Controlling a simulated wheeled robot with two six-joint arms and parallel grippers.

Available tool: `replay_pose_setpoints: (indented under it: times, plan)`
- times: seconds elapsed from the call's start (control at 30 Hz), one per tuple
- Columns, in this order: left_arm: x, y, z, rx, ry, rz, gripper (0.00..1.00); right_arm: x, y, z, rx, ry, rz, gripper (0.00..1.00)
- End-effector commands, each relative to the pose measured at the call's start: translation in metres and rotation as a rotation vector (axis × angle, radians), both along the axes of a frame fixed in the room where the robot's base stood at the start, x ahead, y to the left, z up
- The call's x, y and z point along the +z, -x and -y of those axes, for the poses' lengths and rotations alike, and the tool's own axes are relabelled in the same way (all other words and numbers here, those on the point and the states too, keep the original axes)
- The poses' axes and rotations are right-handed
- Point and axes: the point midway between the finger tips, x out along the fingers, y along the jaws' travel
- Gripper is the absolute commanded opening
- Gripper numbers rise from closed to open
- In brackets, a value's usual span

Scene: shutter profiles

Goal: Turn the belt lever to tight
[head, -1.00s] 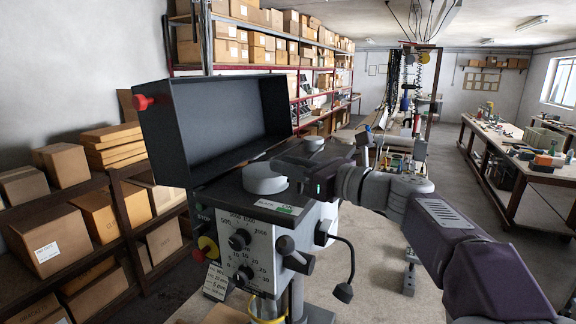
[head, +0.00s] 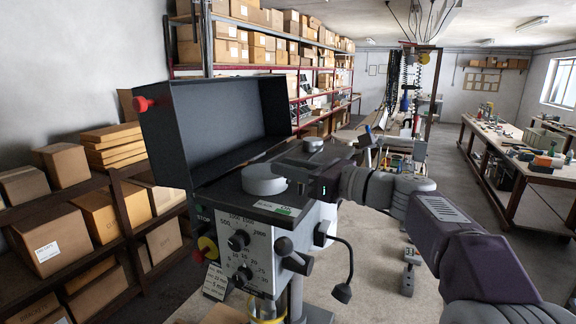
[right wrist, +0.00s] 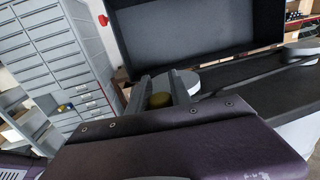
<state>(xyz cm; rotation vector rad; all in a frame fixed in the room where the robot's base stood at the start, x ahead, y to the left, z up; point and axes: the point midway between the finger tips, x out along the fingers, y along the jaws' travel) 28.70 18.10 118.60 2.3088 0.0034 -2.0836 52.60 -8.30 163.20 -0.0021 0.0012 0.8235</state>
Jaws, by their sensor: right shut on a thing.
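The drill press head (head: 240,245) stands in the middle of the head view, its dark belt cover (head: 225,125) swung open. A pale pulley (head: 263,180) sits on top at the front and a smaller one (head: 313,144) behind it. My right gripper (head: 290,172) reaches in from the right over the top. A small green and white label (head: 277,208) shows below the gripper. My left gripper is not in view.
The cover's red knob (head: 142,104) sticks out on the left. A feed handle (head: 342,292) hangs at the press's right. Shelves of cardboard boxes (head: 60,165) stand at left, a workbench (head: 515,150) at right. Grey drawers (right wrist: 50,60) show in the right wrist view.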

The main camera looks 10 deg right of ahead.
Motion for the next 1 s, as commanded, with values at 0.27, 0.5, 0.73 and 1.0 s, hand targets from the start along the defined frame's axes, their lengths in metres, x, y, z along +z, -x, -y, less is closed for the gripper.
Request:
replay_pose_setpoints:
  times: [0.27,0.5,0.73,1.0]
  plan:
    - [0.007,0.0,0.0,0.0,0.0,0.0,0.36,0.001,0.003,0.006,0.067,0.0,0.001,0.0]
    - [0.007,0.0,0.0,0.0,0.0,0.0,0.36,0.002,0.004,0.005,0.068,-0.001,0.002,0.44]
    - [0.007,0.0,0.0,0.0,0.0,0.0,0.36,0.001,0.003,0.005,0.067,0.0,0.0,0.44]
    - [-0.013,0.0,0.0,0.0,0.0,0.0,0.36,-0.005,0.023,0.032,0.061,0.001,0.003,0.44]
